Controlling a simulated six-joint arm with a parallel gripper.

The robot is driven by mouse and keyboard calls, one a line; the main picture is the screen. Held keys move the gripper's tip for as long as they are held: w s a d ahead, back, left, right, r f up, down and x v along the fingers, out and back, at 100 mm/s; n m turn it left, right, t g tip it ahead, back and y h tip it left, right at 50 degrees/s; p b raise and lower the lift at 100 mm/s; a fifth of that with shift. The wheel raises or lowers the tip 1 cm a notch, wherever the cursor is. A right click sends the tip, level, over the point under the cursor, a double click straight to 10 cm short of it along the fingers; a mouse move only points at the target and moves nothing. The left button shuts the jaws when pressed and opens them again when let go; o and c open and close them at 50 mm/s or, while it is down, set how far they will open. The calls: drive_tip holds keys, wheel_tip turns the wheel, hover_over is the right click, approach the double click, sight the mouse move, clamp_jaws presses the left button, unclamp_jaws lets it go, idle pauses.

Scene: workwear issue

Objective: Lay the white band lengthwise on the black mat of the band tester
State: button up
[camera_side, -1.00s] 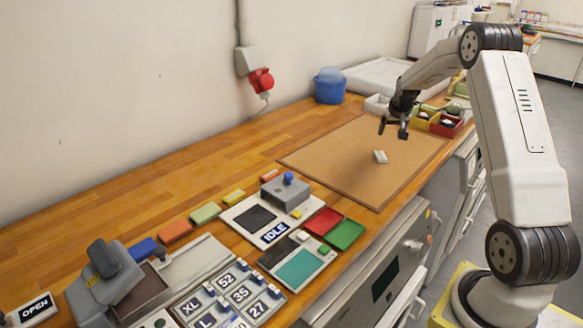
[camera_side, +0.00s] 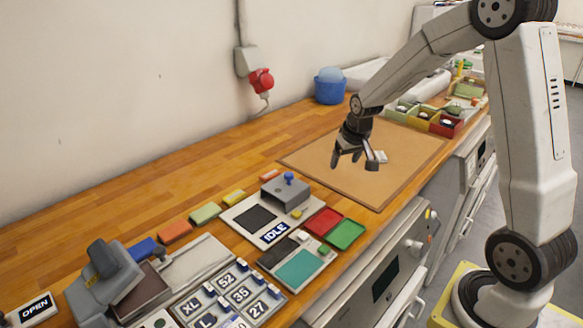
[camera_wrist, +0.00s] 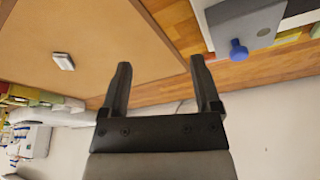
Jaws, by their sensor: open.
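A small white piece, seemingly the white band (camera_side: 381,157), lies on the brown board (camera_side: 340,178); it also shows in the wrist view (camera_wrist: 63,61). The unit with the IDLE sign, which looks like the band tester (camera_side: 238,213), has a black mat (camera_side: 257,218) on its left part and a grey block with a blue knob behind it. The black mat looks bare. My gripper (camera_side: 354,163) is open and empty above the board, left of the white piece in the side view. Its two fingers (camera_wrist: 160,65) are spread in the wrist view.
Red (camera_side: 324,221) and green (camera_side: 344,234) trays lie right of the tester. A unit with a teal pad (camera_side: 299,267) stands in front. Coloured blocks line the left side, and small bins (camera_side: 422,118) stand behind the board.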

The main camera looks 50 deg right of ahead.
drive_tip(key=s+a+f+n+y, duration=0.1)
drive_tip(key=s+a+n, duration=0.3)
drive_tip(key=s+a, duration=0.9)
drive_tip(key=a+f, duration=0.1)
drive_tip(key=a, duration=0.3)
drive_tip(key=shift+s+a+g, duration=0.2)
drive_tip(key=shift+s+g, duration=0.2)
drive_tip(key=shift+o, duration=0.6)
